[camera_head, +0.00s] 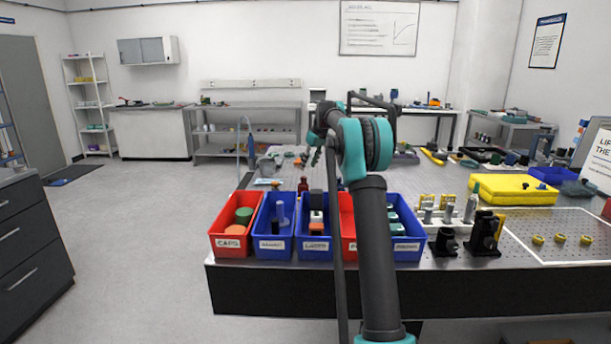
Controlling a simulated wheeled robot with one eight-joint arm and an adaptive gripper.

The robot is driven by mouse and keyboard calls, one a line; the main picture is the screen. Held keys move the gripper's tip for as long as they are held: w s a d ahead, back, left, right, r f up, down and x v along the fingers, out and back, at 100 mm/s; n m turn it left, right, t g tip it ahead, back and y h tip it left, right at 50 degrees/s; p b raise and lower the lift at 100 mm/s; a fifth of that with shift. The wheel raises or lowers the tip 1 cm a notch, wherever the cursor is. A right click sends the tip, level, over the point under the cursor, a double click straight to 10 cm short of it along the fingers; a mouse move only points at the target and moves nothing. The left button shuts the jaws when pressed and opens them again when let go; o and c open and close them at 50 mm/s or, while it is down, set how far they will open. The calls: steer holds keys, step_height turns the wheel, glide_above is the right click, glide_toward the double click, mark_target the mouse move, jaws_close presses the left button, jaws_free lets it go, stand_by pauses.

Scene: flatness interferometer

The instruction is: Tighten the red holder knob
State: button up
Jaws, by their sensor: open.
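I cannot pick out a red holder knob for certain in this view. A small dark red object (303,185) stands behind the row of bins, but it is too small to identify. Black holders, one at the front (446,242) and a taller one beside it (485,235), stand on the table right of my arm, and no red knob shows on them. My gripper (314,152) is open above the table, behind the bins and left of my arm's teal joint. It is small and partly hidden by my arm.
Red and blue bins, including the CAPS bin (231,242), line the front edge of the perforated table (440,275). A yellow case (515,190) lies at the right. Small yellow knobs (561,240) sit inside a white outline. Open floor (130,230) lies left of the table.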

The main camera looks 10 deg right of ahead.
mark_target(304, 177)
steer(key=x, duration=0.6)
steer(key=shift+w, duration=0.1)
jaws_close()
